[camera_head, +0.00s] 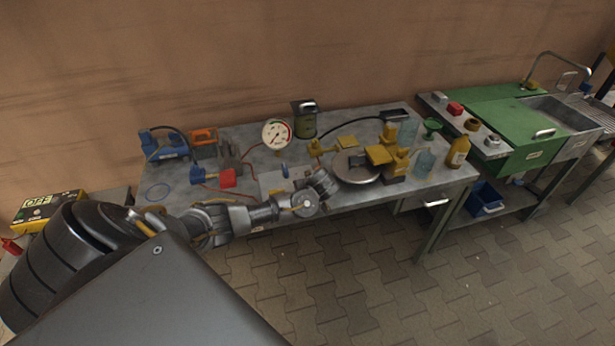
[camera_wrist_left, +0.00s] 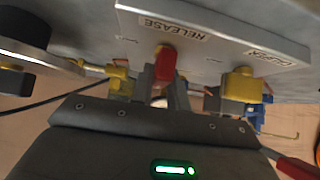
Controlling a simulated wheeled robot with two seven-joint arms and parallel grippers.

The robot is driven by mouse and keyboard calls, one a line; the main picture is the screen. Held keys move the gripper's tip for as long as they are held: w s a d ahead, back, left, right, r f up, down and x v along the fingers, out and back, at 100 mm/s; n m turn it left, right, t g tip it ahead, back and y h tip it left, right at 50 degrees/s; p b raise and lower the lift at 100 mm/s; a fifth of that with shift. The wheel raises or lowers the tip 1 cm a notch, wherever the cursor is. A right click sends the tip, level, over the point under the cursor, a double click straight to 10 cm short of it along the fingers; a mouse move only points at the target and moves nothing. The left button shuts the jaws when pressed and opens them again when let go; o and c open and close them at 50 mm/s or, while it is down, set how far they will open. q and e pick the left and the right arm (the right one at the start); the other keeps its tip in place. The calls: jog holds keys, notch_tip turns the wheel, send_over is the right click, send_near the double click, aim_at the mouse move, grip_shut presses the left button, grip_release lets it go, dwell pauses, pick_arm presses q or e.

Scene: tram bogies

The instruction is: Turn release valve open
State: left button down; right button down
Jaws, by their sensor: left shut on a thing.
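In the left wrist view a grey plate (camera_wrist_left: 220,28) carries the word RELEASE and a second label that looks like CALIPER. The red release valve handle (camera_wrist_left: 165,62) sits below the RELEASE label. My left gripper (camera_wrist_left: 166,82) is shut on this red handle, with a grey finger at its side. In the head view my left gripper (camera_head: 324,184) reaches over the front of the bench and hides the valve. My right gripper is in neither view.
A yellow block (camera_wrist_left: 241,84) stands close beside the handle under the second label. A pressure gauge (camera_head: 277,133), a round metal disc (camera_head: 352,176), a yellow bottle (camera_head: 457,152) and a red block (camera_head: 228,178) share the crowded bench (camera_head: 352,204). Hoses cross it.

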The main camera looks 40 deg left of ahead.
pick_arm(q)
jog(key=shift+a, duration=0.1)
jog(key=c, duration=1.4)
grip_release()
jog(key=shift+o, duration=0.2)
jog(key=shift+s+d+r, duration=0.1)
jog(key=shift+d+r, duration=0.25)
jog(key=shift+r, duration=0.1)
jog(key=v, duration=0.9)
jog(key=shift+s+d+r, duration=0.2)
jog(key=shift+s, duration=0.1)
